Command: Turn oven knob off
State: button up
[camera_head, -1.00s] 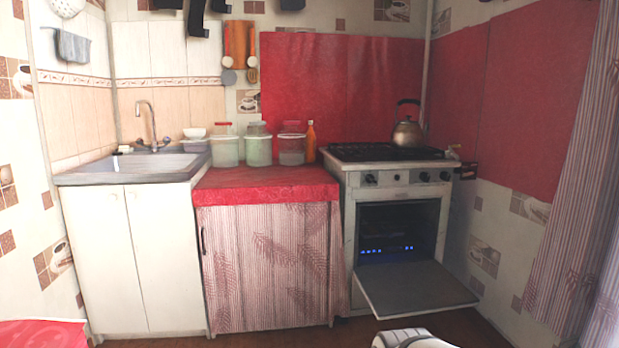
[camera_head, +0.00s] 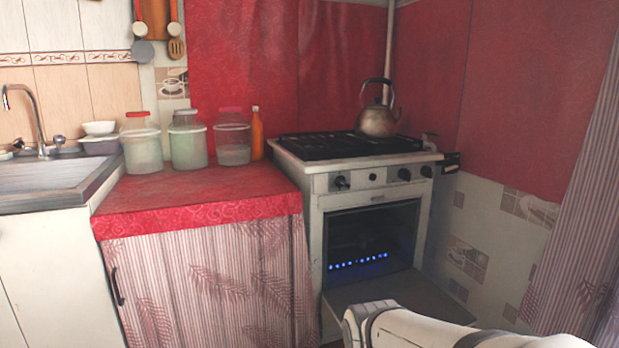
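The white oven (camera_head: 317,210) stands right of the red-covered counter. Its front panel carries several dark knobs: one at the left (camera_head: 341,183), a small round one in the middle (camera_head: 377,198), and two at the right, (camera_head: 404,174) and (camera_head: 427,171). Blue flames (camera_head: 358,262) burn in a row inside the oven. The oven door (camera_head: 345,296) hangs open, partly hidden behind my white arm at the bottom of the view. My gripper's fingers cannot be made out, and no part of my arm touches a knob.
A metal kettle (camera_head: 377,121) sits on the black hob grate (camera_head: 330,146). Jars (camera_head: 188,145) and an orange bottle (camera_head: 257,135) stand on the red counter (camera_head: 200,207). The open door juts out low before the oven. A striped curtain (camera_head: 575,220) hangs at the right.

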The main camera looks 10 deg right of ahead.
aim_at(339, 181)
jog(key=z, duration=0.2)
jog(key=i, duration=0.5)
jog(key=z, duration=0.7)
jog(key=i, duration=0.55)
jog(key=u, duration=0.2)
jog(key=k, duration=0.55)
jog(key=z, duration=0.1)
